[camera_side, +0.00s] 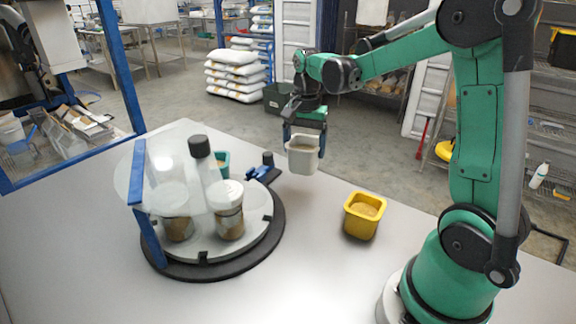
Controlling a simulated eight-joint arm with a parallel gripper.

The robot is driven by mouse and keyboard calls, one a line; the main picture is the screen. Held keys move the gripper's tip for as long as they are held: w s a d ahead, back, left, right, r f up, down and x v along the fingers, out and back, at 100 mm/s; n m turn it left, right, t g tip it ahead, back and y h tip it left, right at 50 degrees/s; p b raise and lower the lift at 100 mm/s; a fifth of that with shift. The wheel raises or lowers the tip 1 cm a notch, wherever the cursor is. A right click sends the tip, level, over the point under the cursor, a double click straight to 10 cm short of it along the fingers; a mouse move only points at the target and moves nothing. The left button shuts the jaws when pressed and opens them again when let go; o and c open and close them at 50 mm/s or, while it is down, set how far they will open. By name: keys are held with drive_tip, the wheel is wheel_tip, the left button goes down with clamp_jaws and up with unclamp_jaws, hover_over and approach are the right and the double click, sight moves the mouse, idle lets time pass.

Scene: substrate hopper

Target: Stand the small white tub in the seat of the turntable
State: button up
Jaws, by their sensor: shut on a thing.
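The small white tub (302,158) hangs in my gripper (305,142), whose blue fingers are shut on its two sides. The tub is upright and held above the far right part of the table, with some brownish content showing at its top. The turntable (262,247) stands to the left, a grey disc on a black round base. Containers and a clear cover hide much of the disc, and I cannot make out the seat for the tub. The tub is apart from the turntable, to its right.

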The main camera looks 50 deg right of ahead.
drive_tip(key=w+a+r+n, duration=0.1)
drive_tip(key=w+a+n, duration=0.1)
drive_tip(key=a, duration=0.1)
drive_tip(key=w+a+r+n, duration=0.1)
drive_tip(key=a+r+n, duration=0.1)
drive_tip(key=a+n, duration=0.1)
drive_tip(key=w+a+r+n, duration=0.1)
drive_tip(key=w+a+n, duration=0.1)
drive_tip(key=a+n, duration=0.1)
drive_tip(key=shift+w+a+r, duration=0.15)
drive_tip(key=shift+w+a, duration=0.05)
drive_tip(key=shift+a, duration=0.25)
drive_tip(key=shift+w+a+r, duration=0.15)
drive_tip(key=shift+a, duration=0.25)
drive_tip(key=shift+a+f, duration=0.2)
drive_tip(key=shift+f, duration=3.65)
drive_tip(key=shift+f, duration=0.3)
drive_tip(key=o, duration=0.9)
drive_tip(key=shift+r, duration=0.1)
drive_tip(key=shift+r, duration=3.65)
